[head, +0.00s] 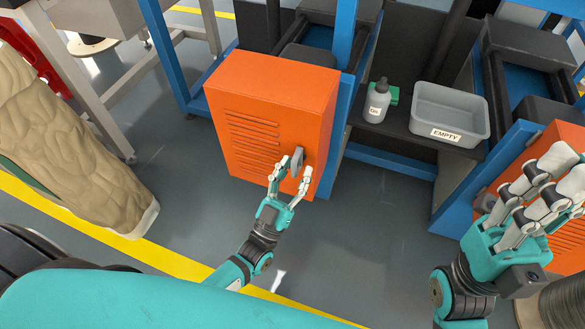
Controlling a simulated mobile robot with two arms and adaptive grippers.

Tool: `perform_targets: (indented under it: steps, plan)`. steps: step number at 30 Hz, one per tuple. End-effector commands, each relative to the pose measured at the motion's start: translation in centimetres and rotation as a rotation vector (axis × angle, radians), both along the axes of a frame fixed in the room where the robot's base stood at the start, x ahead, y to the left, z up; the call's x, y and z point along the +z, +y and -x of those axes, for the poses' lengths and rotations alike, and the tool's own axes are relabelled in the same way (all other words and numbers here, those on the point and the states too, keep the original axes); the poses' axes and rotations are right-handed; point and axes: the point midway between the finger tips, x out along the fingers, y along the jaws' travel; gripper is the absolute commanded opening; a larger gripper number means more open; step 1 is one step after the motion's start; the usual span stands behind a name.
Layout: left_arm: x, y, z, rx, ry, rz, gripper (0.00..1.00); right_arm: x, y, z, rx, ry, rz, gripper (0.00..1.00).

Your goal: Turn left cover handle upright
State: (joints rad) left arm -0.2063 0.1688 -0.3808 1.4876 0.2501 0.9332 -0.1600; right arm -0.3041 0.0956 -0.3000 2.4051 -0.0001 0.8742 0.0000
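The left cover is an orange box (265,105) with slotted vents on its front face. Its grey handle (298,158) is on the right part of that face and looks close to upright, leaning slightly. My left gripper (294,171) is at the handle, with one finger on each side of its lower part. A gap shows between the fingers, so it looks open; whether either finger touches the handle is unclear. My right gripper (545,185) is large at the right edge, in front of a second orange cover (568,140), and I see nothing held in it.
A grey bin (451,108) labelled EMPTY and an oil bottle (377,101) stand on a dark shelf right of the cover. Blue frame posts (345,50) rise beside it. A lumpy beige object (65,135) is at left. The floor before the cover is clear.

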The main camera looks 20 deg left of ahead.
Motion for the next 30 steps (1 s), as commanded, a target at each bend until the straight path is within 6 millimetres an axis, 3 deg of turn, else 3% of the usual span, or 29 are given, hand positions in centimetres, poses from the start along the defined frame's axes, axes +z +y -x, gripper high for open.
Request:
perform_targets:
  steps: [15,30]
  plan:
    - [-0.1,0.2,0.1,0.003,-0.001,-0.001,0.36,-0.2,0.0,-0.1,-0.002,0.006,-0.003,0.00]
    - [-3.9,1.3,5.7,0.001,0.001,-0.002,0.36,-0.1,0.0,0.0,0.000,0.003,0.000,0.00]
